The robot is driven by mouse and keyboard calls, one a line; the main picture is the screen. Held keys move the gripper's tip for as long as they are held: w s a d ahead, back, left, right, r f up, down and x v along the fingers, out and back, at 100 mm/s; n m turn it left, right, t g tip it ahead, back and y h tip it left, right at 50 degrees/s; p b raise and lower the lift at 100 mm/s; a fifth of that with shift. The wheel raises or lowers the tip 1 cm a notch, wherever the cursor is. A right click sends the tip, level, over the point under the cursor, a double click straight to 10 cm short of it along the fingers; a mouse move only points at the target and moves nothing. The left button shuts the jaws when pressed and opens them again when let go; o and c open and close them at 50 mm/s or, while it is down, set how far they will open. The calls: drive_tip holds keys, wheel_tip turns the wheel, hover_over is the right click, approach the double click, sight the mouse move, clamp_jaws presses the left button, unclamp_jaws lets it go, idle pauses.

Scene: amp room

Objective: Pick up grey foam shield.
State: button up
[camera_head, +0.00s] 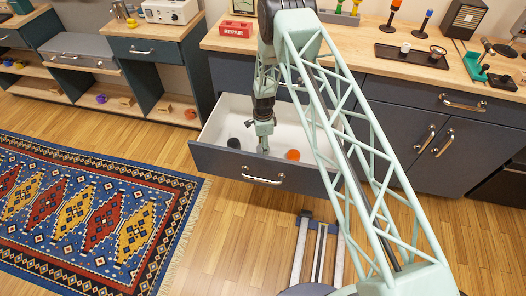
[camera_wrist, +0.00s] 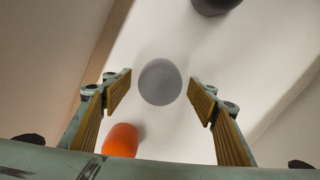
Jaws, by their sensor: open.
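The grey foam shield (camera_wrist: 160,82) is a round, smooth grey piece in the wrist view. It lies on the white floor of the open drawer (camera_head: 206,125). My gripper (camera_head: 263,146) reaches down into the drawer. In the wrist view my gripper (camera_wrist: 160,86) is open, with one ridged finger on each side of the grey shield in the picture. I see gaps on both sides and no contact. In the head view the grey shield is not clearly visible; my gripper seems to cover it.
An orange foam piece (camera_head: 292,155) and a dark one (camera_head: 233,142) also lie in the drawer. The drawer's front panel (camera_head: 222,164) and walls surround my gripper. Above is the wooden counter (camera_head: 230,43) with a red REPAIR box (camera_head: 237,29) and a black tray (camera_head: 410,55).

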idle(0.5)
drive_tip(key=c, duration=0.7)
drive_tip(key=shift+c, duration=0.2)
drive_tip(key=shift+r, duration=0.15)
drive_tip(key=shift+r+p, duration=1.1)
drive_tip(key=shift+r, duration=3.8)
